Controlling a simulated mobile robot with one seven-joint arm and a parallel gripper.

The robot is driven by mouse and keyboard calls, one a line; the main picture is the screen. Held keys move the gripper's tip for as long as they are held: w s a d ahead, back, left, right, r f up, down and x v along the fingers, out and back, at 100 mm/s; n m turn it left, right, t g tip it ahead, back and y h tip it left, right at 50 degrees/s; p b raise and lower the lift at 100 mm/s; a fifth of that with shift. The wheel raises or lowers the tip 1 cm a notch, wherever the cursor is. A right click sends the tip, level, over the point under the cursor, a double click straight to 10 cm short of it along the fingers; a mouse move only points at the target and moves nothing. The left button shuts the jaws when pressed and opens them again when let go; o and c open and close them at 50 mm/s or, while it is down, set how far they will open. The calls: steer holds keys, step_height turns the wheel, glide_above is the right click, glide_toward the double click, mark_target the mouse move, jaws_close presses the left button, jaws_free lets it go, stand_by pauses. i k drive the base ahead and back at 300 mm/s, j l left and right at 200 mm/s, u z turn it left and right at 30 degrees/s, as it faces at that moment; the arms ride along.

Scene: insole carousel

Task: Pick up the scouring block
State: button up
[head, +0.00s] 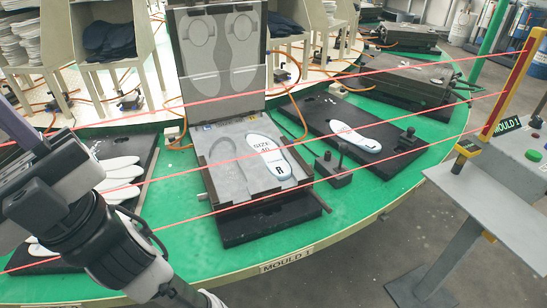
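I cannot make out a scouring block for certain in the head view. The open mould (215,160) stands in the middle, its lid raised at the back. A white insole marked "SIZE 40" (268,152) lies on its right half; the left half shows an empty foot-shaped hollow. My arm crosses the lower left and covers part of the table there. No fingertips of my gripper can be made out, so its state and anything in it are hidden.
The green carousel table (330,222) has a rounded front edge. A dark board (325,115) carries another white insole (355,136). Black upright-handled fittings (334,172) stand nearby. White insoles (118,180) lie at left. Thin red lines cross the front. A grey control stand (490,190) is at right.

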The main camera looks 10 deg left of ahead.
mark_target(408, 138)
steer(key=i+l, duration=0.3)
steer(key=l, duration=0.2)
steer(key=i+l, duration=0.65)
steer(key=l, duration=0.3)
steer(key=i, duration=0.25)
